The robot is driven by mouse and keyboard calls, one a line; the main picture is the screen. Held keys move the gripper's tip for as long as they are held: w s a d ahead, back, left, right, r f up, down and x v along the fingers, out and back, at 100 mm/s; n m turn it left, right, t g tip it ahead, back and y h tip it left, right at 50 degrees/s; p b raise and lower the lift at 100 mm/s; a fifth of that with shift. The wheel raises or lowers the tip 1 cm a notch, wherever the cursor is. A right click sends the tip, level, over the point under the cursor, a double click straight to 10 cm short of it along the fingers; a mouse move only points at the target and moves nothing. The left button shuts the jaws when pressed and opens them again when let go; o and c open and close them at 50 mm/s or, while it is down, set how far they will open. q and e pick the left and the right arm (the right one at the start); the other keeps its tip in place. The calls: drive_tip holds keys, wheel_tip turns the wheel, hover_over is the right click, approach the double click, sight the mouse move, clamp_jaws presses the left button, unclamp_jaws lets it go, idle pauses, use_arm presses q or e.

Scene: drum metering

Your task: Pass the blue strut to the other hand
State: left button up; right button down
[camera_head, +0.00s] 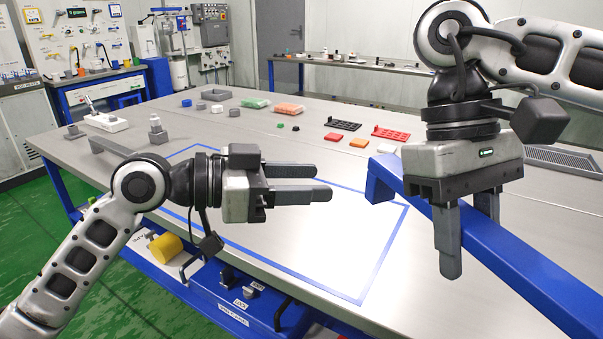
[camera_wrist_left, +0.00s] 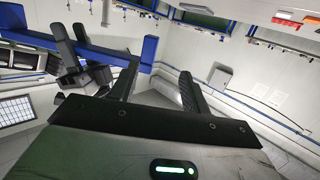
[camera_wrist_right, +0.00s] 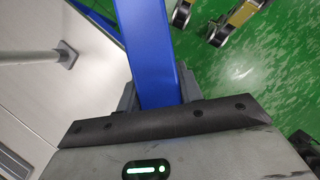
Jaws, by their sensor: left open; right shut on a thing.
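The blue strut (camera_head: 500,259) is a long bar with a short end block, held in the air at the right of the head view. My right gripper (camera_head: 468,240) points down and is shut on the strut, one finger on each side. In the right wrist view the strut (camera_wrist_right: 152,50) runs between the fingers. My left gripper (camera_head: 305,182) is open and empty, its fingers pointing right, short of the strut's near end block. In the left wrist view the strut (camera_wrist_left: 100,52) lies beyond the left finger, not between the fingers.
A blue tape outline (camera_head: 375,258) marks the grey table (camera_head: 300,235), bare inside it. Red trays (camera_head: 392,132), green and orange boxes (camera_head: 289,109) and grey parts stand farther back. A grey handle-like bar (camera_head: 110,146) is near the left edge.

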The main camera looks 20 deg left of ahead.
use_arm(q)
drive_tip(key=x, duration=0.7)
drive_tip(key=r+x, duration=0.1)
drive_tip(key=x, duration=0.3)
drive_tip(key=shift+d, duration=0.5)
